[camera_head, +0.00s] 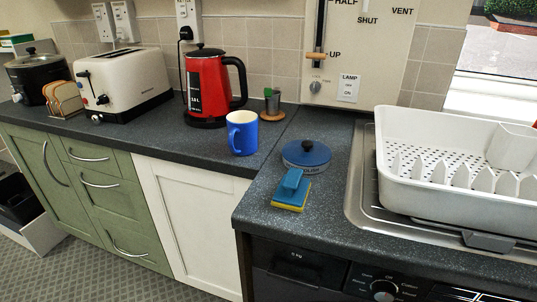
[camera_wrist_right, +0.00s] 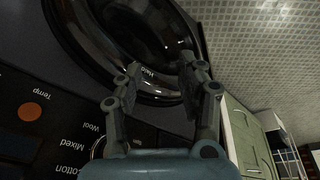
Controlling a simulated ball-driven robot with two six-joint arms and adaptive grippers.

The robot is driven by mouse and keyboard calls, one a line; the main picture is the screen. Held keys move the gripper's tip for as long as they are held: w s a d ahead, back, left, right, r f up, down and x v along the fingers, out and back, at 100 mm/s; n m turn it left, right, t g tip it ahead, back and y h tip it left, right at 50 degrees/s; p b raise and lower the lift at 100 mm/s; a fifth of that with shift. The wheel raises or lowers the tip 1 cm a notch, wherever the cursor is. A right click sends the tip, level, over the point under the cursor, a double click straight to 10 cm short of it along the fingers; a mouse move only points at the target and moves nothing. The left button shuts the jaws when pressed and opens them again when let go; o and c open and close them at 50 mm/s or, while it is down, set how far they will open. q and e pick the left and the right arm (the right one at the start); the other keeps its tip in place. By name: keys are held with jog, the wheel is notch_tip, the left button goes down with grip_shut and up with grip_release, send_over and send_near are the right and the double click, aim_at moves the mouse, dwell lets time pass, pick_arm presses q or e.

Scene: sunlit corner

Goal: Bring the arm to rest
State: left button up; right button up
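My right gripper (camera_wrist_right: 160,80) shows only in the right wrist view. Its two fingers are apart with nothing between them, so it is open and empty. Behind the fingers is the dark front of a washing machine (camera_wrist_right: 65,110), with its round door (camera_wrist_right: 145,35) beyond the fingertips. I cannot tell how far the fingertips are from the door. The washing machine (camera_head: 300,270) also shows under the counter in the head view. No arm shows in the head view, and my left gripper is in neither view.
On the counter (camera_head: 215,152) are a red kettle (camera_head: 205,85), a white toaster (camera_head: 125,82), a blue mug (camera_head: 242,132), a blue-lidded pot (camera_head: 306,154), a sponge (camera_head: 291,192) and a white dish rack (camera_head: 450,212). Patterned floor (camera_wrist_right: 265,40) is clear beside the washing machine.

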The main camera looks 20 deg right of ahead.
jog(key=s+f+b, duration=0.2)
jog(key=s+f, duration=0.8)
jog(key=f, duration=0.3)
jog(key=s+d+f+g+b, duration=0.1)
jog(key=s+f+b, duration=0.2)
jog(key=s+f, duration=0.7)
notch_tip(320, 180, down, 3)
jog(key=shift+s+d+f+g, duration=0.15)
jog(key=shift+s+d+g, duration=0.05)
jog(key=shift+g, duration=0.1)
dwell(1.1)
